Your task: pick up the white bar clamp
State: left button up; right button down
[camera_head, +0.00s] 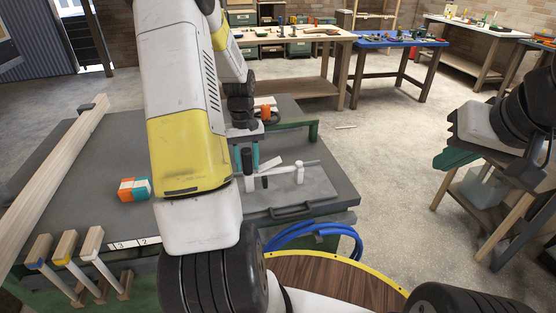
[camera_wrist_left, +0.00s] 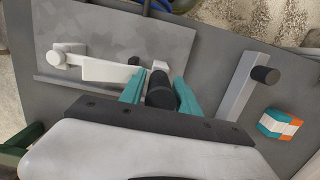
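The white bar clamp (camera_head: 277,175) lies on a grey plate at the workbench's right part. In the left wrist view its white bar (camera_wrist_left: 108,70) runs left to a round white end, and its black handle (camera_wrist_left: 160,90) points toward my gripper. My left gripper (camera_head: 246,160) is over it, its teal fingers on either side of the black handle, as the left wrist view (camera_wrist_left: 160,88) also shows. The fingers look very close to the handle; contact is unclear. My right gripper (camera_head: 457,158) hangs off to the right, away from the bench; its finger gap is hidden.
A second pale bar with a black knob (camera_wrist_left: 238,92) lies near an orange, white and teal block (camera_wrist_left: 280,123). A blue hose (camera_head: 315,232) hangs by the front right edge.

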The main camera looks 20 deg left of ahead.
pick_arm(q)
jog(key=shift+f, duration=0.1)
jog(key=shift+c, duration=0.2)
grip_shut()
dwell(1.2)
